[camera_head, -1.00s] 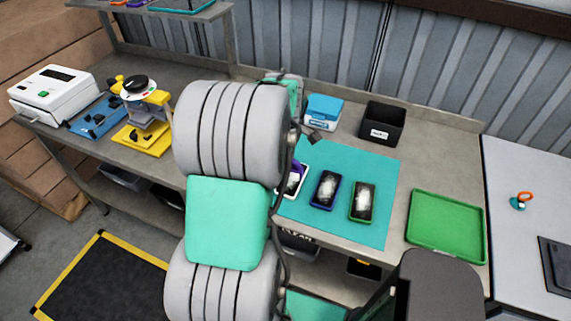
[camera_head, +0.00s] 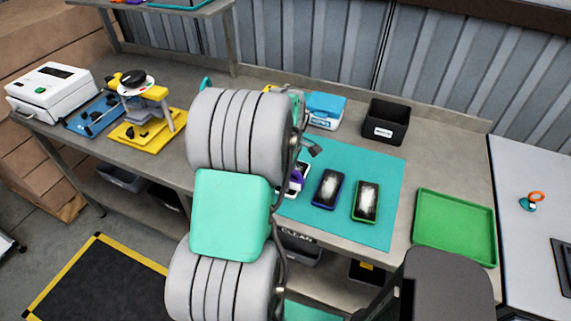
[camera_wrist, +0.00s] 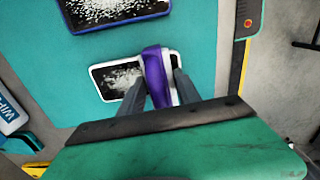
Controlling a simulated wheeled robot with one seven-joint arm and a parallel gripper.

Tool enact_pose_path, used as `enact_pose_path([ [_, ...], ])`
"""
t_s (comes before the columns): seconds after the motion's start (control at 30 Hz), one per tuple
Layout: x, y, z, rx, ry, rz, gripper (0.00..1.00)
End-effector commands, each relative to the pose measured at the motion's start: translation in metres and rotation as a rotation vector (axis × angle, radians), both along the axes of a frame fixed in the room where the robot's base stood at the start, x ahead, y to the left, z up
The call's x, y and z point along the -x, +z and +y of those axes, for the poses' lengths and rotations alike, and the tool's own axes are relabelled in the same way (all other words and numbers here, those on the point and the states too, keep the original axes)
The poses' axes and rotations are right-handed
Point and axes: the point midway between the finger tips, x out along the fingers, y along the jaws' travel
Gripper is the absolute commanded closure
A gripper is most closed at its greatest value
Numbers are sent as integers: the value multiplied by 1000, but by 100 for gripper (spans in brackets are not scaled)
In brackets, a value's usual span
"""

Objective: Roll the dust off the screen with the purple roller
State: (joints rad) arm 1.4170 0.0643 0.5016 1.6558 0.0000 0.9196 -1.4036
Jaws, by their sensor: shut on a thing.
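My gripper (camera_wrist: 160,92) is shut on the purple roller (camera_wrist: 156,68) in the wrist view. The roller lies across the right part of the white-framed phone (camera_wrist: 96,70); I cannot tell whether it presses on the glass. White dust shows on the black screen left of the roller; the part beneath is hidden. In the head view the roller (camera_head: 296,181) shows beside my arm, over the white-framed phone (camera_head: 303,167), and my gripper is mostly hidden.
The phones lie on a teal mat (camera_head: 375,160). A green tray (camera_head: 455,228) is at the right, a black bin (camera_head: 391,121) and blue-topped box (camera_head: 325,110) behind. A yellow stand (camera_head: 150,125) and white machine (camera_head: 50,90) are left.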

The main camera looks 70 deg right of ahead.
Motion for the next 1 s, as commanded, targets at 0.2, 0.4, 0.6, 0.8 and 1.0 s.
enact_pose_path([
  [0.2, 0, -1, -20, 0, 1, 0, 98],
  [0.4, 0, -1, -38, -1, 2, 0, 98],
  [0.6, 1, -1, -56, -1, 2, 0, 98],
  [0.8, 1, 0, -71, 0, 1, 0, 98],
  [1.0, 1, -1, -79, -1, 1, 0, 98],
])
